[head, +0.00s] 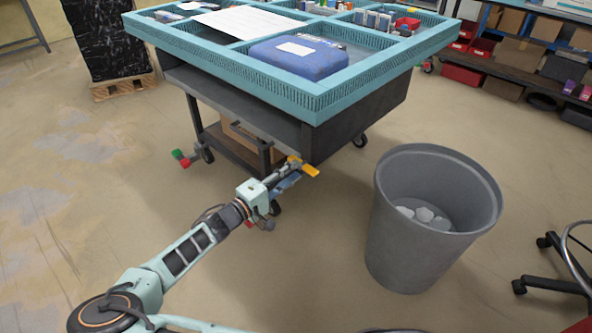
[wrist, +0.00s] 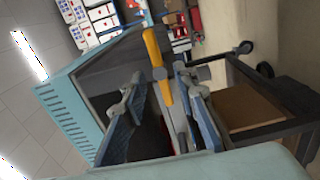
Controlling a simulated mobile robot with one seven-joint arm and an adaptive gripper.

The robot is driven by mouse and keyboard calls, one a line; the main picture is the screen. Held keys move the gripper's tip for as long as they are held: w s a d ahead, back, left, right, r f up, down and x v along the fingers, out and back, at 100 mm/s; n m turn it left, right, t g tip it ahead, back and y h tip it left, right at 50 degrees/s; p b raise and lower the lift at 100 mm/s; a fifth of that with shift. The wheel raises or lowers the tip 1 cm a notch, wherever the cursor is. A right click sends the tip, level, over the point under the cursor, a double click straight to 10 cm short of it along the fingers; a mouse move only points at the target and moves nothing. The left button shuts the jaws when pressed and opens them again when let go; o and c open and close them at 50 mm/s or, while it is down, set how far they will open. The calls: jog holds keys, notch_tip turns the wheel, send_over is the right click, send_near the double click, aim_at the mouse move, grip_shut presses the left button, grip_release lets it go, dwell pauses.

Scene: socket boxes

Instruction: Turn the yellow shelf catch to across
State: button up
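The yellow shelf catch (head: 310,170) is at the lower front corner of the dark shelf under the blue-green cart top.
The cart's tray (head: 222,70) holds a blue case (head: 299,59) and small boxes. A grey bin (head: 425,225) stands right of my arm, with pale crumpled things inside. A cardboard box (wrist: 250,108) sits on the cart's lower shelf. A chair is at the far right; floor left is open.

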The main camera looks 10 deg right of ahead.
jog(key=v, duration=1)
